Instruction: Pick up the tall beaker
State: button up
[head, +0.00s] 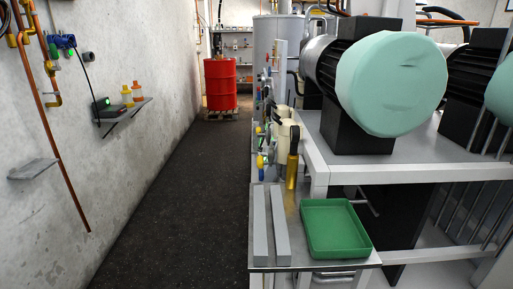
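I cannot clearly pick out a tall beaker in the head view. Cream, jug-like vessels (288,135) stand close together at the left end of the machine bench, and one of them may be the beaker. They are small and partly overlap. A slim gold cylinder (292,171) is upright just in front of them. My gripper is not in view, so I cannot see it beside any of these.
A green tray (367,249) and two long grey bars (281,226) lie on the near metal shelf. A large motor (390,85) stands at right. The dark aisle floor (170,200) is clear up to a red drum (220,84) on a pallet. Wall shelves (34,169) jut out at left.

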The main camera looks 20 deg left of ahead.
aim_at(256, 144)
jog(key=i+j+u, duration=0.6)
jog(key=j+u, duration=0.15)
jog(key=i+j+u, duration=0.2)
jog(key=i+u, duration=0.2)
jog(key=i+j+u, duration=0.25)
jog(key=i, duration=0.25)
jog(key=i+u, duration=0.25)
jog(key=i, duration=0.3)
jog(key=i+l+z, duration=0.1)
jog(key=i+z, duration=0.2)
jog(key=i, duration=0.3)
jog(key=i+j+z, duration=0.1)
jog(key=i+z, duration=0.2)
jog(key=i, duration=0.3)
jog(key=i+j+z, duration=0.3)
jog(key=i, duration=0.3)
jog(key=i+l+z, duration=0.1)
jog(key=i+z, duration=0.35)
jog(key=i, duration=0.45)
jog(key=i+j+z, duration=0.25)
jog(key=i+z, duration=0.15)
jog(key=i, duration=0.5)
jog(key=i+l+z, duration=0.1)
jog(key=i, duration=0.8)
